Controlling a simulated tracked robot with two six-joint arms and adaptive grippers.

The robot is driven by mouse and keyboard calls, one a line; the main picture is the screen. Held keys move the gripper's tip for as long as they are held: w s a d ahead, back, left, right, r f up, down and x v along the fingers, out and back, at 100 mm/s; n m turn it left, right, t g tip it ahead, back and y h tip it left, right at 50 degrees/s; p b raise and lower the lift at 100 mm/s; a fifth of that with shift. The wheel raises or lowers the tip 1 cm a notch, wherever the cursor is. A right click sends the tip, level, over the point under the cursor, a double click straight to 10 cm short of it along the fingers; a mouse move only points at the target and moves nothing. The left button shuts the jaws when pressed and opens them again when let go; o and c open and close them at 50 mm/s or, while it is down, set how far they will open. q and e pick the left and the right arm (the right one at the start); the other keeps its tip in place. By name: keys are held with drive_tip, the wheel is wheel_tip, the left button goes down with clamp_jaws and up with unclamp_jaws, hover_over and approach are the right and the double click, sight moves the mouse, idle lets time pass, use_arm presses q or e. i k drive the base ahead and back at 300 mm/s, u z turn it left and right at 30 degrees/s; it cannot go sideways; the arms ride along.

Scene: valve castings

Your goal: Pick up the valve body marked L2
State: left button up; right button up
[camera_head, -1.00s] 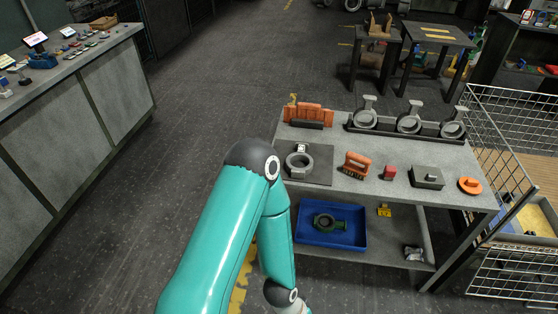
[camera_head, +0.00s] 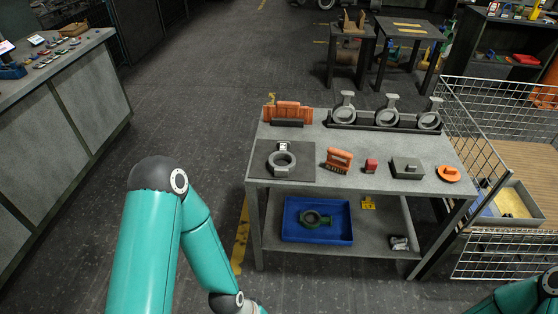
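Three grey ring-shaped valve bodies with upright necks stand in a dark rack (camera_head: 350,127) along the back of the workbench: the left one (camera_head: 344,115), the middle one (camera_head: 387,117) and the right one (camera_head: 430,120). Another grey valve body (camera_head: 282,163) lies on a dark mat (camera_head: 263,166) at the bench's front left, with a small pale tag at its top. Any markings are too small to read, so I cannot tell which is L2. My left arm reaches in at the lower left, its gripper below the frame. My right arm shows at the bottom right corner, its gripper out of view.
On the bench are an orange-handled brush (camera_head: 339,158), a red block (camera_head: 371,166), a grey box (camera_head: 407,168) and an orange disc (camera_head: 448,173). A blue bin (camera_head: 288,232) with a green ring part (camera_head: 314,218) sits below. A wire cage (camera_head: 480,120) stands right.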

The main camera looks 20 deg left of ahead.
sight(282, 153)
drive_tip(key=z, duration=0.05)
drive_tip(key=i, duration=1)
drive_tip(key=u, duration=0.05)
